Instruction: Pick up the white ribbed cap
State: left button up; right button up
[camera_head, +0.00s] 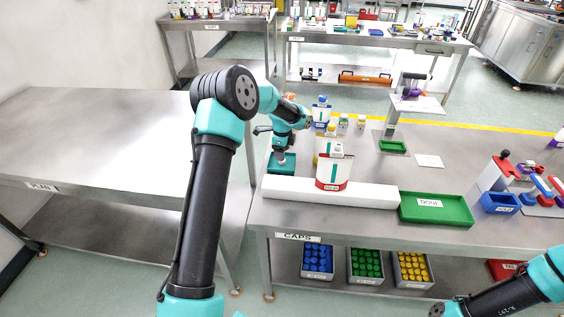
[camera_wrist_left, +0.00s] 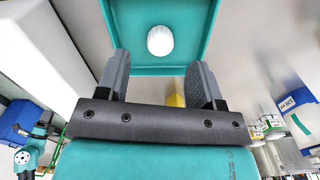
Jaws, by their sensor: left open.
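The white ribbed cap (camera_wrist_left: 160,40) sits inside a teal tray (camera_wrist_left: 212,15) in the left wrist view. In the head view the teal tray (camera_head: 283,169) is at the left end of the front bench, and my arm partly hides what lies in it. My left gripper (camera_wrist_left: 161,72) is open and empty. Its two fingers point toward the tray, and in the wrist picture the cap appears just beyond the fingertips, between their lines. In the head view my left gripper (camera_head: 281,153) is over the tray. My right gripper is not in view; only part of the right arm shows.
A long white block (camera_head: 330,191) lies just in front of the tray, with a red-and-white container (camera_head: 333,172) behind it. A green tray (camera_head: 437,209) is to the right. A yellow object (camera_wrist_left: 175,100) shows partly between my left fingers. Small bottles stand behind the tray.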

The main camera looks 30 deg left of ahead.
pick_arm(q)
notch_tip(320, 180, down, 4)
jog(key=shift+a+f, duration=0.1)
jog(key=shift+c, duration=0.2)
dwell(0.3)
jog(key=c, duration=0.9)
jog(key=shift+c, duration=0.2)
notch_tip(320, 180, up, 10)
dwell(0.6)
